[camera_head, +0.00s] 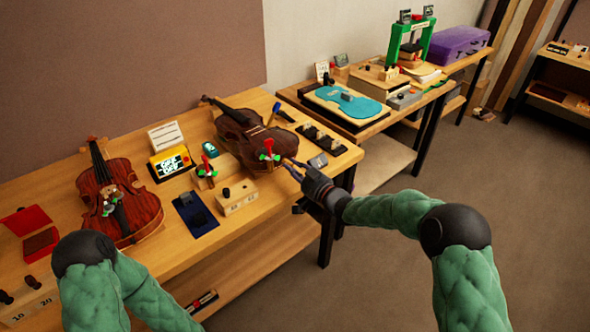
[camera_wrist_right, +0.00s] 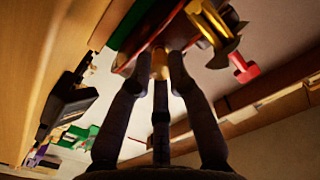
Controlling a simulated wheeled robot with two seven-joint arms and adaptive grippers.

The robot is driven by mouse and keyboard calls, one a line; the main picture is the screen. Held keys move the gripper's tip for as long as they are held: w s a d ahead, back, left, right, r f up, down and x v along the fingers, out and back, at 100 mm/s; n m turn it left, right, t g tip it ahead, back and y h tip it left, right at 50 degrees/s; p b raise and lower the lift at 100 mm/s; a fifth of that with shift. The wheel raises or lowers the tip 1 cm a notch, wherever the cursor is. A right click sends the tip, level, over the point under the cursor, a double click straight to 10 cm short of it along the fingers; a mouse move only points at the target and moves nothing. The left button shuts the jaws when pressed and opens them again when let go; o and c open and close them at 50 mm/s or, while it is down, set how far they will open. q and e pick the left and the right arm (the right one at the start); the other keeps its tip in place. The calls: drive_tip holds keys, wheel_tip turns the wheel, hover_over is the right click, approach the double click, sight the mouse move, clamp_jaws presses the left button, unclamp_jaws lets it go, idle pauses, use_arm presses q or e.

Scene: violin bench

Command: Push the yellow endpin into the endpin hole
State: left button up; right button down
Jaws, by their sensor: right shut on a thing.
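The dark brown violin (camera_head: 238,128) lies on the wooden bench, its lower end towards my right gripper. My right gripper (camera_head: 293,168) is at that end, beside the bench's right edge. In the right wrist view its dark fingers (camera_wrist_right: 160,58) are shut on the yellow endpin (camera_wrist_right: 160,68), a small yellow-tan piece between the fingertips. The endpin points at the violin's end (camera_wrist_right: 150,42). The endpin hole is hidden, and I cannot tell whether the pin touches or enters it. My left arm shows at the lower left, but its gripper is out of view.
A red and green fitting (camera_head: 268,152) sits on the violin near my right gripper. A second violin (camera_head: 118,195), a wooden block (camera_head: 237,198) and a blue mat (camera_head: 195,215) are to the left. Open floor (camera_head: 385,265) lies right of the bench.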

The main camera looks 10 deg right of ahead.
drive_tip(key=shift+w+a, duration=0.25)
drive_tip(key=shift+w, duration=0.05)
drive_tip(key=c, duration=1.1)
unclamp_jaws()
drive_tip(key=v, duration=1.2)
